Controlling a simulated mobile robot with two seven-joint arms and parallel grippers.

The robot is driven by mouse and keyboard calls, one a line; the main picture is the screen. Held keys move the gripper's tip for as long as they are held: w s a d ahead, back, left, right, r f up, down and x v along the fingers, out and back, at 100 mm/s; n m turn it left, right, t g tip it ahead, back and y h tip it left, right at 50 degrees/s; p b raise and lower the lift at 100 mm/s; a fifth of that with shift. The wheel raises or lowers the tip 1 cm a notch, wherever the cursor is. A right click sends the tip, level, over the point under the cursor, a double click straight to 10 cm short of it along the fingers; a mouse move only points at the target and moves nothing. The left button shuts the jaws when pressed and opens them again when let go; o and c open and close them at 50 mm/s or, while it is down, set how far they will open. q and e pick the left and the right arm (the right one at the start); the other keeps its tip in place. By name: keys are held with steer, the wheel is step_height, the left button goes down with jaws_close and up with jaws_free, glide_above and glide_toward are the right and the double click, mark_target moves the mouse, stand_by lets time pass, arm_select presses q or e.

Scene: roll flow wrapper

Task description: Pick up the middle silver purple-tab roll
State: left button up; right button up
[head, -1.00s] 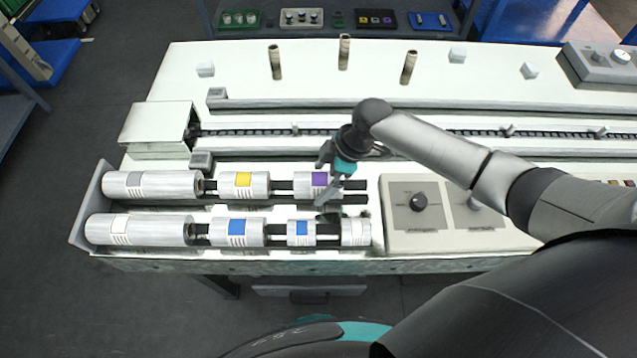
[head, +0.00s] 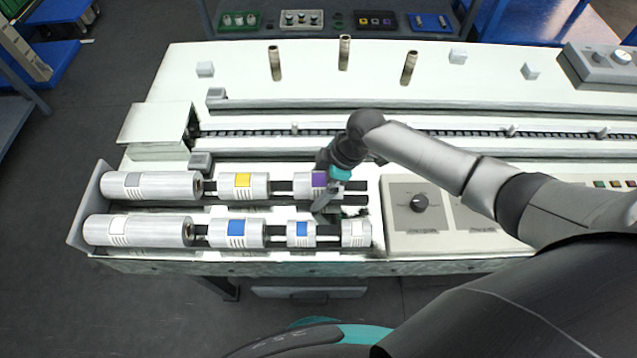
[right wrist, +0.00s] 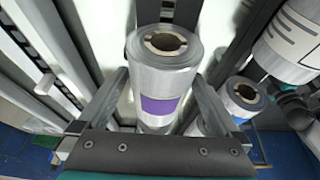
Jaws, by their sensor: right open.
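The silver roll with the purple tab (head: 317,180) lies on the back row of the rack, at the right end of that row. In the right wrist view its end face and purple label (right wrist: 160,106) show large in the middle. My right gripper (head: 327,197) is at this roll and covers part of its right side in the head view. In the right wrist view my right gripper's open fingers (right wrist: 160,88) stand on either side of the roll. I cannot tell whether they touch it. My left gripper is not in view.
A yellow-tab roll (head: 243,185) and a grey-tab roll (head: 150,186) share the back row. The front row holds a blue-tab roll (head: 236,232), a smaller blue-tab roll (head: 301,233) and white-tab rolls. A control panel (head: 440,222) stands close on the right; a conveyor chain (head: 270,131) runs behind.

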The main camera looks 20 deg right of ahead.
steer(key=shift+c, duration=0.2)
jaws_close()
stand_by(0.6)
